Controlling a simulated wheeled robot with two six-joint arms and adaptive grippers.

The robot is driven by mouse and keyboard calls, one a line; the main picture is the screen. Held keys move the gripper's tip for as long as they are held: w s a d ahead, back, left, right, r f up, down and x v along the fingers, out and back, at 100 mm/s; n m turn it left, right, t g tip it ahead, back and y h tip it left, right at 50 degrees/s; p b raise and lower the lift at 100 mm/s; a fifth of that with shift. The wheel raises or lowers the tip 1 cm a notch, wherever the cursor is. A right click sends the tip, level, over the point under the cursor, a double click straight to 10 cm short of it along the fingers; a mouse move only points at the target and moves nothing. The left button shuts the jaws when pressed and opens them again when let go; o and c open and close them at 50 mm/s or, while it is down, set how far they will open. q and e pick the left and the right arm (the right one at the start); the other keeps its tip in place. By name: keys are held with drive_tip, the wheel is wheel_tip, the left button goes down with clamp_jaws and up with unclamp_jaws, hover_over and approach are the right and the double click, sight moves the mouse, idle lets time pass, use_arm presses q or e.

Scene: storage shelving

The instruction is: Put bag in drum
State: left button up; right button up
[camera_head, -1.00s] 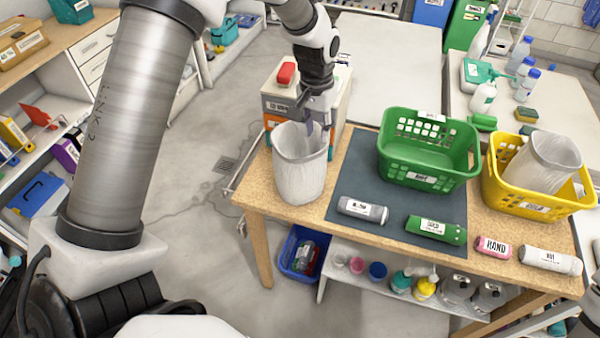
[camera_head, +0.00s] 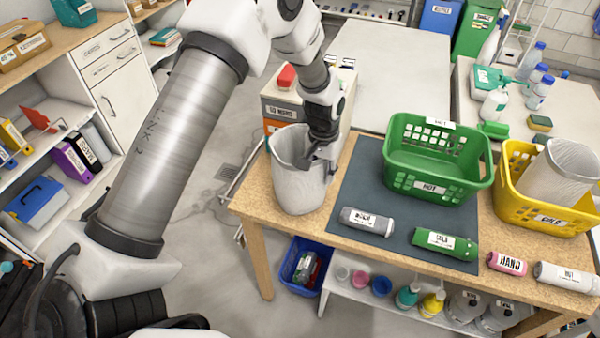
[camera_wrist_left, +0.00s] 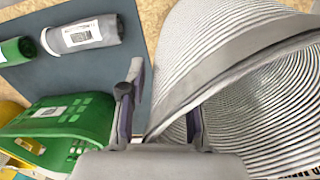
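A pale grey, ribbed, drum-like bin (camera_head: 292,185) stands upright and open on the left end of the wooden table. It also fills the right side of the left wrist view (camera_wrist_left: 200,40), with its grey rim band running diagonally. My left gripper (camera_head: 318,163) is at the bin's right rim, pointing down. In the wrist view my left gripper (camera_wrist_left: 160,120) has its fingers apart, with the rim passing between them. Whether both fingers touch it I cannot tell. I cannot make out a separate bag in the bin. My right gripper is out of view.
A yellow basket (camera_head: 520,213) farther right holds a similar pale bin (camera_head: 560,172). A drawer box (camera_head: 282,108) stands behind the first bin.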

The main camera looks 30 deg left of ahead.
use_arm(q)
clamp_jaws()
drive_tip(key=shift+r, duration=0.1)
